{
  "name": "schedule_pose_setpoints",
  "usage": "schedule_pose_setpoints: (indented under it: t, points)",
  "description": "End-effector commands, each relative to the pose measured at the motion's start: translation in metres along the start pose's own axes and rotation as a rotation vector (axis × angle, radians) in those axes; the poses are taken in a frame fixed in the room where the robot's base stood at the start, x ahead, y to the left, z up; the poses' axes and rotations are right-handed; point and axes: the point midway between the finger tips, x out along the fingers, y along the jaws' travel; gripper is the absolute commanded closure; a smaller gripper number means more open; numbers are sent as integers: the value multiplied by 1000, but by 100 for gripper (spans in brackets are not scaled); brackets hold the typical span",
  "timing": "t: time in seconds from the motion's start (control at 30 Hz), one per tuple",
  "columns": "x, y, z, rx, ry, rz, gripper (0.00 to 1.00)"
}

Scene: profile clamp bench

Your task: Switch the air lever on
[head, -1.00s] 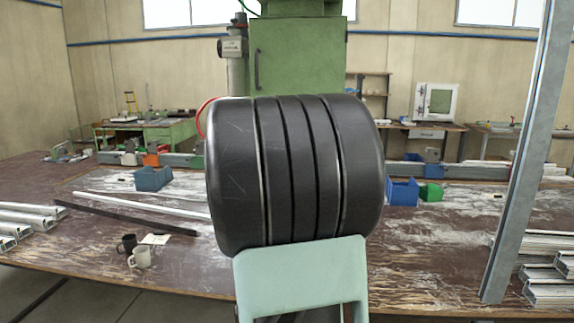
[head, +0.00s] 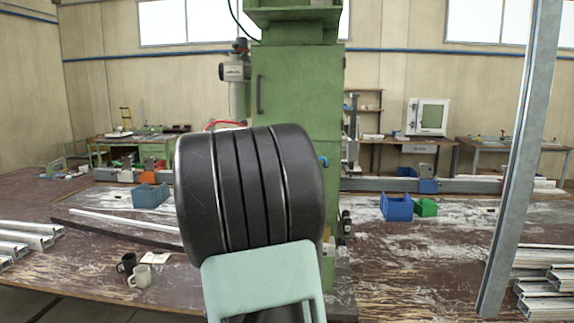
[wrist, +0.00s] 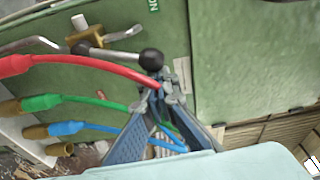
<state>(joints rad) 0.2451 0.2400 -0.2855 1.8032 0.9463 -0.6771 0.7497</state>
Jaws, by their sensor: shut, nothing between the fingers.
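In the wrist view, a lever with a metal rod and a black ball knob (wrist: 151,60) runs roughly sideways below a brass valve fitting (wrist: 103,36) on a green panel. My gripper (wrist: 170,88) is shut and empty, with its fingertips just below and right of the knob. I cannot tell whether they touch it. A green label (wrist: 153,5) with white letters is cut off at the top edge. In the head view, my dark arm hides the gripper and the lever in front of the green machine column (head: 295,95).
A red hose (wrist: 75,62) passes between the lever and my fingers; a green hose (wrist: 95,101) and a blue hose (wrist: 90,128) run behind the fingers. A grey post (head: 520,160) stands at right.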

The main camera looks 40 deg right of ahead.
Motion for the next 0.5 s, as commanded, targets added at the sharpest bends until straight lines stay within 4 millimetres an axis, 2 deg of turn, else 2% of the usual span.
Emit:
schedule_pose_setpoints:
  t: [0.3, 0.5]
  points:
    - [-4, -10, 19, -232, -2, -45, 100]
    - [-5, -13, 26, -243, -1, -47, 100]
